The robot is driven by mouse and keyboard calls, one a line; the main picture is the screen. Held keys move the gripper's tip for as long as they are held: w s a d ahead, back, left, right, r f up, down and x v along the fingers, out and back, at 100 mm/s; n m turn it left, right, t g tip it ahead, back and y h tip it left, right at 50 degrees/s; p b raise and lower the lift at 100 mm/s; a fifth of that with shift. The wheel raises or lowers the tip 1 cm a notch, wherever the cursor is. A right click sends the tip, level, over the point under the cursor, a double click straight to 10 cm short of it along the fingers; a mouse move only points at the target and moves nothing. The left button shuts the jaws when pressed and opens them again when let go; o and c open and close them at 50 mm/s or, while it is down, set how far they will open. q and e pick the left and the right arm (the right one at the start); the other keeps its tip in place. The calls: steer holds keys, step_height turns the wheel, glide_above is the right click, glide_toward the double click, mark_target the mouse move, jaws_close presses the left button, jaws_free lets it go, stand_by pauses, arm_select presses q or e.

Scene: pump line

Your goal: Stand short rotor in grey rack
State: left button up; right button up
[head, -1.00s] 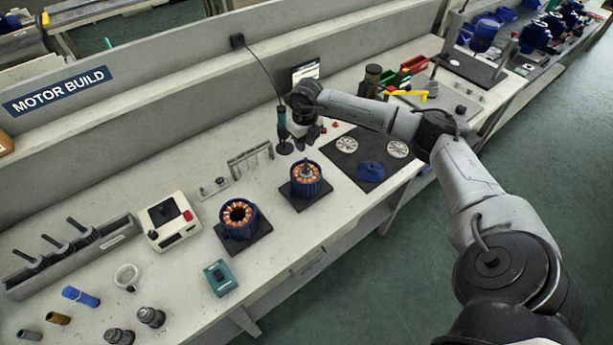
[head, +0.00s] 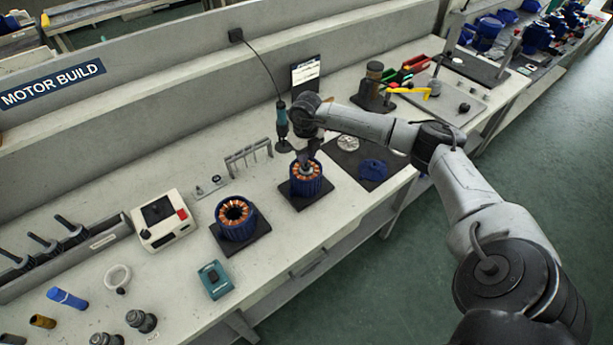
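The grey rack (head: 112,239) is a long trough at the left of the bench, with several dark rotors (head: 70,229) in it, their shafts sticking up. A blue stator with copper windings (head: 306,188) stands on a dark plate in the middle of the bench. A rotor with its shaft up shows in its bore in the earlier frame; it is now mostly hidden by my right gripper (head: 307,163). My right gripper points down right over this stator, at the shaft. Its fingers are too small to tell whether they are closed. My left gripper is out of view.
A second stator (head: 236,219) with an open bore stands to the left. A white tester (head: 162,220), a teal box (head: 213,279) and a thin hook rack (head: 248,158) are nearby. A hanging screwdriver (head: 282,124) is close behind my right gripper.

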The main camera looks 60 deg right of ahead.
stand_by(0.7)
steer(key=shift+f, duration=0.1)
jaws_close()
stand_by(0.4)
steer(key=shift+r+p, duration=0.2)
steer(key=shift+p, duration=0.1)
steer(key=shift+r+p, duration=0.6)
steer(key=shift+r, duration=0.25)
